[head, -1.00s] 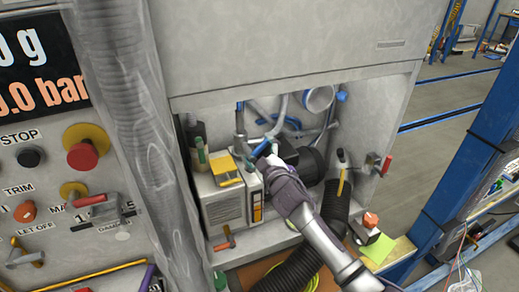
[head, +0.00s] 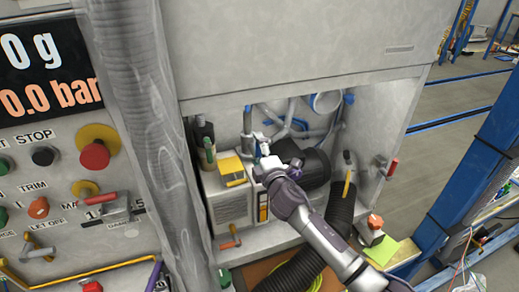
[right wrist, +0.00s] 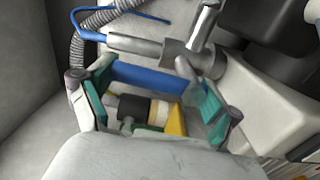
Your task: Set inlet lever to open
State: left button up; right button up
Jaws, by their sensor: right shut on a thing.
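A blue lever handle (right wrist: 155,80) shows in the right wrist view, lying across between the two fingers, beside a metal valve body and pipe (right wrist: 150,45). My right gripper (right wrist: 158,112) has teal finger pads and is shut on this blue handle, with the fingers well apart at its two ends. In the head view my right gripper (head: 264,158) is inside the cabinet recess, at the pipework above the beige box. There the blue handle is mostly hidden by the gripper. No label names the lever. My left gripper is not in view.
A red-handled lever (head: 391,168) is on the right wall, and an orange lever (head: 234,238) is at the lower front. A black ribbed hose (head: 338,212) runs below my arm.

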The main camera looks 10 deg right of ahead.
jog(key=shift+a+f+n, duration=0.1)
jog(key=shift+n, duration=0.3)
jog(key=o, duration=1.4)
jog(key=s+d, duration=0.2)
jog(key=s, duration=0.9)
jog(key=shift+s+d, duration=0.15)
jog(key=shift+s, duration=0.25)
